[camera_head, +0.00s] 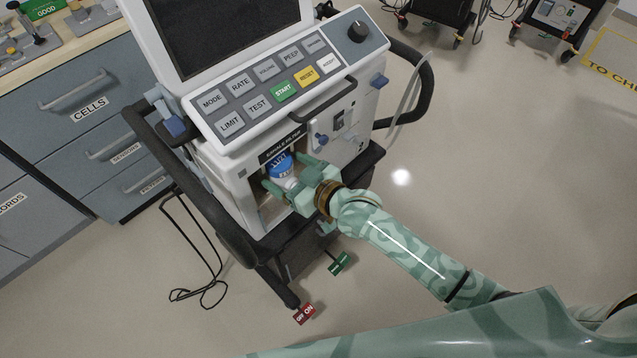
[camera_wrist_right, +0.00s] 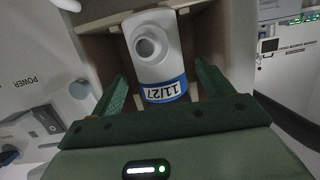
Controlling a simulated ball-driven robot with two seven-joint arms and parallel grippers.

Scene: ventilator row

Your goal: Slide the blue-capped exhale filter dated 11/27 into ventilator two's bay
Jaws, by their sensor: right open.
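The exhale filter (camera_head: 281,165) has a blue cap and a white body. It sits at the open mouth of the bay (camera_head: 255,190) in the ventilator's front. The right wrist view shows the filter (camera_wrist_right: 155,50) between the bay's beige walls, its round port facing up in the picture and its blue band reading 11/27. My right gripper (camera_head: 287,172) is open, one finger on either side of the filter. In the wrist view gaps show between the fingers (camera_wrist_right: 160,72) and the filter. The ventilator's number is not readable. My left gripper is out of view.
The ventilator's button panel (camera_head: 265,85) overhangs the bay. Black side handles (camera_head: 180,180) flank the machine. Grey drawers (camera_head: 75,110) stand at the left, and other carts (camera_head: 555,25) stand at the back right. A black cable (camera_head: 200,265) lies on the floor. Floor at the right is clear.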

